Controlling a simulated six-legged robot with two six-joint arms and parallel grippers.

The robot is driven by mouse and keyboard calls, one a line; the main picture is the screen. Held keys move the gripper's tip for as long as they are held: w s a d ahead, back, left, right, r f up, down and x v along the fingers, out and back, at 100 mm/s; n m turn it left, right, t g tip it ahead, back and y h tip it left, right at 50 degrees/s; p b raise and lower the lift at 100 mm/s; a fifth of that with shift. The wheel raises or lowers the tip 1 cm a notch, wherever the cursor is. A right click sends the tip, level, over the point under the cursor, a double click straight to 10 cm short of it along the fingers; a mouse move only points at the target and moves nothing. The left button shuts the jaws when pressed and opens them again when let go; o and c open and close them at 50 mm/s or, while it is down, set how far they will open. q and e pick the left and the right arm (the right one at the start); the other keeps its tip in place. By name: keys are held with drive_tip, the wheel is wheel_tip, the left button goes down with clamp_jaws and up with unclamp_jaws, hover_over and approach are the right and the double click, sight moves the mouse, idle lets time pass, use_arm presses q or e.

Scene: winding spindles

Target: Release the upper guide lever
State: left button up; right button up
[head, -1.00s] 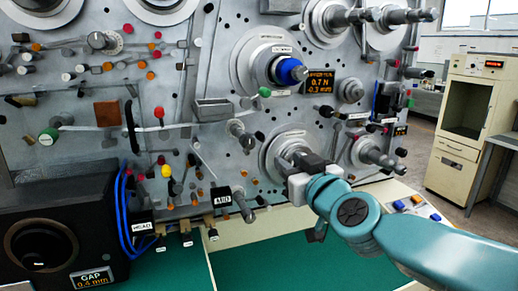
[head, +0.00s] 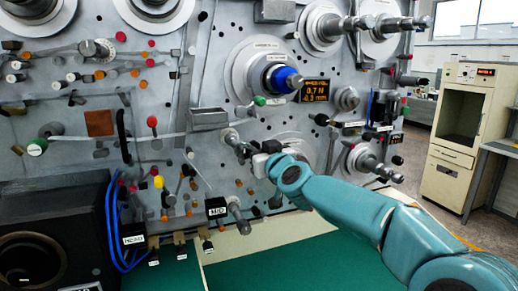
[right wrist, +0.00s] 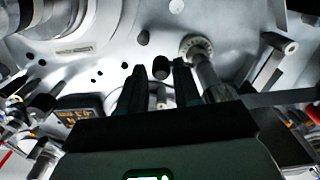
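Several levers with coloured knobs sit on the grey panel, and no label shows which one is the upper guide lever. My right gripper (head: 250,152) is at the panel, just right of a metal roller post (head: 232,137) and below a small black knob (head: 260,136). In the right wrist view the two dark fingers (right wrist: 160,80) are apart. A dark knob (right wrist: 157,66) shows in the gap, beyond the fingertips, with a short pin below it. The roller post (right wrist: 205,72) stands close beside the right finger. Nothing is seen gripped. My left gripper is out of view.
A blue-capped spindle (head: 284,78) and a green knob (head: 259,100) are above the gripper, beside an orange readout (head: 316,90). Spindles (head: 364,162) project at right. The green bench top (head: 300,255) is clear below.

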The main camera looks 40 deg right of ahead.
drive_tip(key=shift+w, duration=0.35)
drive_tip(key=shift+r, duration=0.1)
clamp_jaws()
